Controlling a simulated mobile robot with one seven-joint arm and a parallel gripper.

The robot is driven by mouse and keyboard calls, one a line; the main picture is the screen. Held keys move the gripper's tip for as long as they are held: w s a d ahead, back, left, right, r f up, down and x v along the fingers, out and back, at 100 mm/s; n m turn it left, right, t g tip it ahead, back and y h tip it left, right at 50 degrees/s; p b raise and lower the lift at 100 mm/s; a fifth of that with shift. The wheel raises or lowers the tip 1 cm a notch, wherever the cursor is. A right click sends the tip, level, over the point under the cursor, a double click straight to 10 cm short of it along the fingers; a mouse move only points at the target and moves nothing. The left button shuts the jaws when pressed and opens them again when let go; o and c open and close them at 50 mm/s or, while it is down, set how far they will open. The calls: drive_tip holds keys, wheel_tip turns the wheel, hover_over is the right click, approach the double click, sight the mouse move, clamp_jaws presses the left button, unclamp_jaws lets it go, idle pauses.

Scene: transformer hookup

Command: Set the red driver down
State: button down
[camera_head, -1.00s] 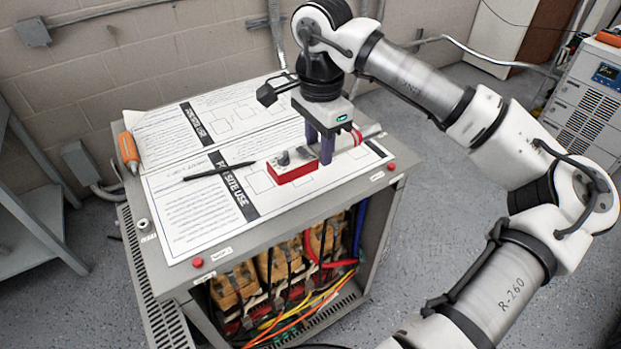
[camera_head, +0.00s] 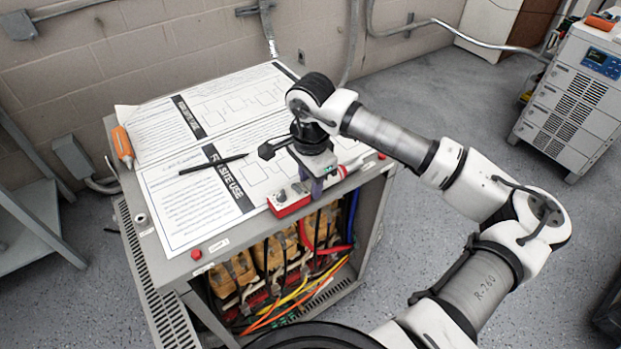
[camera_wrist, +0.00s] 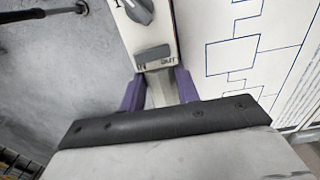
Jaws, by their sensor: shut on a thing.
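The red driver appears to be the red-sided box (camera_head: 290,204) with a pale face and a dial; no red screwdriver can be made out. My gripper (camera_head: 318,188) is shut on one end of it, near the cabinet top's front edge. In the wrist view, my gripper's purple fingers (camera_wrist: 160,92) flank a grey part at the box's end. The box's pale face (camera_wrist: 150,38) shows a dial and the words IN and OUT. My wrist hides part of the box in the head view. Whether it touches the top is unclear.
Printed sheets (camera_head: 190,205) cover most of the cabinet top (camera_head: 183,262). A black pen (camera_head: 213,164) lies on them. An orange-handled tool (camera_head: 122,146) lies at the left edge. Red buttons (camera_head: 196,254) sit at the front corners. The open front shows coils and coloured wires (camera_head: 300,292).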

drive_tip(key=c, duration=1)
unclamp_jaws()
drive_tip(key=shift+c, duration=0.2)
